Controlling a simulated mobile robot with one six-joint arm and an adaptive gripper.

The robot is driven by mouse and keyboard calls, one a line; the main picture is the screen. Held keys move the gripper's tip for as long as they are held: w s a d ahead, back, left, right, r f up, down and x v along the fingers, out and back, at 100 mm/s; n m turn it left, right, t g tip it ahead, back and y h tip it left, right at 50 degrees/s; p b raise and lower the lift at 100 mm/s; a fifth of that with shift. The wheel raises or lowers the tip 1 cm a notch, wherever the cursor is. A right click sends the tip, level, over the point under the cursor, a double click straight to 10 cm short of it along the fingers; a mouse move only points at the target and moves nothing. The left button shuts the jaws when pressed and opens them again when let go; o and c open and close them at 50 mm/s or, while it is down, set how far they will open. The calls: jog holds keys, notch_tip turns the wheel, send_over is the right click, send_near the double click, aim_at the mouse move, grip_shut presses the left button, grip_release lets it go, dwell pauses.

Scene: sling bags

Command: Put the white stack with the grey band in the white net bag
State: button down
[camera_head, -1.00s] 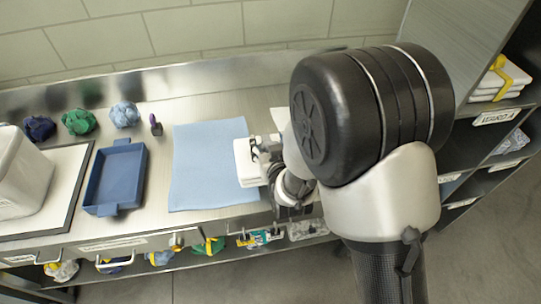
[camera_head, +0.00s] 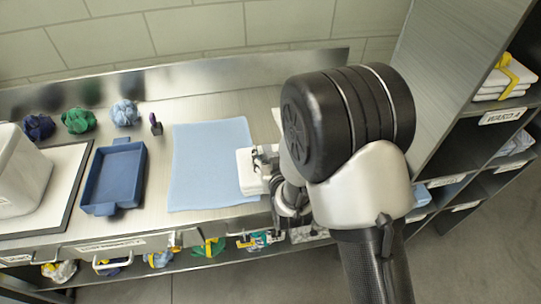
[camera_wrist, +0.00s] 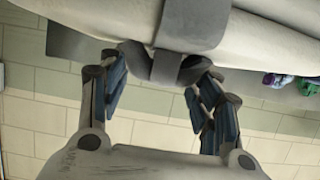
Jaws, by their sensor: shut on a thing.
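The white stack (camera_head: 247,180) is held out over the right edge of the light blue mat, with my gripper (camera_head: 266,168) on its right side. In the wrist view the white stack (camera_wrist: 110,18) fills the top, and its grey band (camera_wrist: 190,22) crosses it.
A light blue mat (camera_head: 205,135) lies on the steel counter. A blue tray (camera_head: 116,178), a white bin (camera_head: 22,170) and several coloured bundles stand to the left. A shelf unit (camera_head: 440,100) stands at the right.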

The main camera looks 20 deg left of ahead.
jog(key=shift+s+d+f+b, duration=0.15)
jog(key=shift+f+b, duration=0.1)
jog(key=shift+f, duration=0.2)
jog(key=shift+s+f+b, duration=0.1)
jog(key=shift+f+b, duration=0.15)
jog(key=shift+f, duration=0.15)
jog(key=c, duration=0.5)
grip_release()
jog(key=shift+s, duration=0.1)
jog(key=shift+r+p, duration=0.5)
jog(key=shift+p, duration=0.25)
jog(key=p+v, duration=0.3)
jog(key=v, duration=0.1)
jog(key=r+p+v, duration=0.1)
jog(key=p+v, duration=0.2)
jog(key=v, duration=0.2)
jog(key=shift+r, duration=0.3)
jog(key=shift+f+p+v, duration=0.2)
jog(key=shift+p+v, duration=0.85)
jog(key=shift+p, duration=1.8)
